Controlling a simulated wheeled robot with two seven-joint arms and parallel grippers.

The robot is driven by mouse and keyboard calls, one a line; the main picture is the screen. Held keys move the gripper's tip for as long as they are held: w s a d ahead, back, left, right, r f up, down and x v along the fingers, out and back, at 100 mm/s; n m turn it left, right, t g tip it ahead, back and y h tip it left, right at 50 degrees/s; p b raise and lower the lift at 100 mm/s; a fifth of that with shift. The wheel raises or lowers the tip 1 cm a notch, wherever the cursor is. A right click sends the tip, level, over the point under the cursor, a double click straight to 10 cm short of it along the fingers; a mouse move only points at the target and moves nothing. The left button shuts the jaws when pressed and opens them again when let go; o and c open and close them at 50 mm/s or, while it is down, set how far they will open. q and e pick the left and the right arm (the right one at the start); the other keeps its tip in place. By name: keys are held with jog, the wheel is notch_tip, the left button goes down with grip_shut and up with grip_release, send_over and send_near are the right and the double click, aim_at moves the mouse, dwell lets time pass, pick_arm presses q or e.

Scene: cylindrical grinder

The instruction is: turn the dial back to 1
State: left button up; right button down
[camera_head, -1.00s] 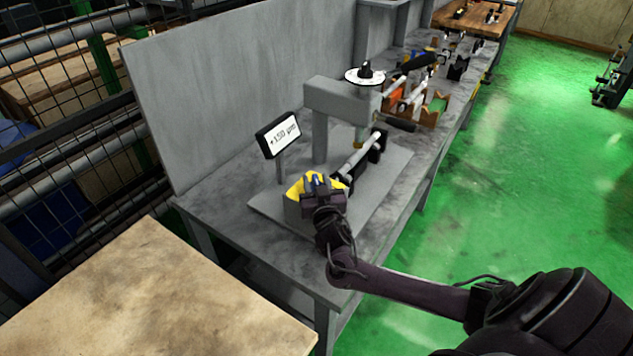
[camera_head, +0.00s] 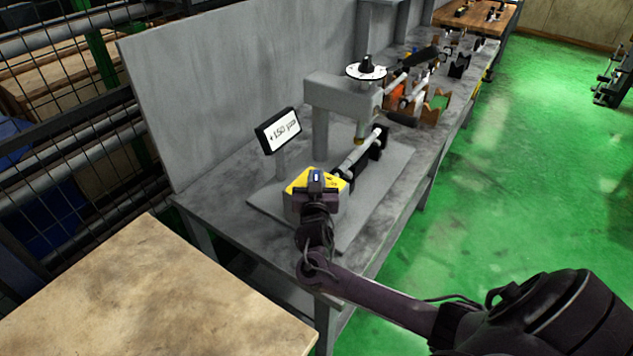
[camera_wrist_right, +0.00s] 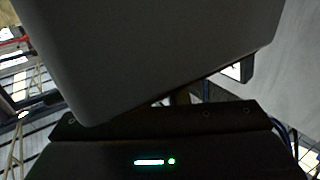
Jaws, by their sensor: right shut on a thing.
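A white disc dial with a black knob (camera_head: 366,69) sits on top of the grey grinder column (camera_head: 342,95). Nothing touches it, and its marks are too small to read. My right gripper (camera_head: 316,187) is at the near end of the machine, against the grey box with a yellow top (camera_head: 297,185). It is shut on a part there that the gripper itself hides; I cannot tell its shape. In the right wrist view, the grey wall of a box (camera_wrist_right: 150,55) fills the upper middle, close above the gripper body. My left gripper is not in view.
A small display (camera_head: 279,131) reading about +150 µm stands left of the machine. A bar (camera_head: 358,155) runs behind the yellow-topped box. Coloured racks (camera_head: 435,105) stand farther along the bench.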

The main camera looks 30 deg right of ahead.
jog(key=m+g+h+b, duration=0.2)
jog(key=h, duration=0.1)
jog(key=shift+w+a+f+m+g, duration=0.1)
jog(key=shift+a+f+m+g, duration=0.05)
jog(key=shift+m+g, duration=0.2)
jog(key=shift+m+g+h+b, duration=0.45)
jog(key=shift+g+h+b, duration=0.1)
jog(key=shift+g, duration=0.1)
jog(key=shift+r, duration=0.2)
jog(key=c, duration=1.4)
grip_release()
